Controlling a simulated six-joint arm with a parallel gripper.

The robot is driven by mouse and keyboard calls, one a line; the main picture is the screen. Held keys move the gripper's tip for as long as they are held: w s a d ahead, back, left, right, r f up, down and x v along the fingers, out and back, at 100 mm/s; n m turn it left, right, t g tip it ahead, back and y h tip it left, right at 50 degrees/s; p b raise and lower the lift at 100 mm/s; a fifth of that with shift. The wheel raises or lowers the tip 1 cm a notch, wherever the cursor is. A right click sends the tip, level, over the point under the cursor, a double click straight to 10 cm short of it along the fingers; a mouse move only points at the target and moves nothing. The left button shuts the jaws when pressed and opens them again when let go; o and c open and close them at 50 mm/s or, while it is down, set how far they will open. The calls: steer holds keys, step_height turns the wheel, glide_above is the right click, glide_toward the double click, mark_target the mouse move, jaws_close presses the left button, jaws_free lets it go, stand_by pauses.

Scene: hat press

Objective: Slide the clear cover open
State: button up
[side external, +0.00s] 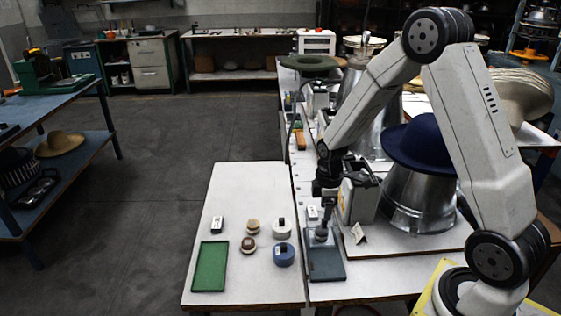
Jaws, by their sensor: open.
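I cannot make out the clear cover for certain at this size. A flat dark grey tray (327,268) lies on the white table near its front edge, and a see-through sheet over it cannot be told. My gripper (322,228) points down at the far end of this tray, with a small grey piece (321,236) at its tip. The gripper is open. Whether its fingers touch the tray or the grey piece cannot be told. A grey box-shaped unit (358,198) stands just right of the gripper.
A blue hat (417,145) sits on a metal form (418,198) at the right. On the left table part are a green tray (210,266), a blue roll (284,256), a white roll (282,230) and small brushes (249,244). A small folded card (358,234) stands near the unit.

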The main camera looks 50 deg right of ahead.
mark_target(322, 226)
steer(key=shift+f, duration=2.35)
jaws_close()
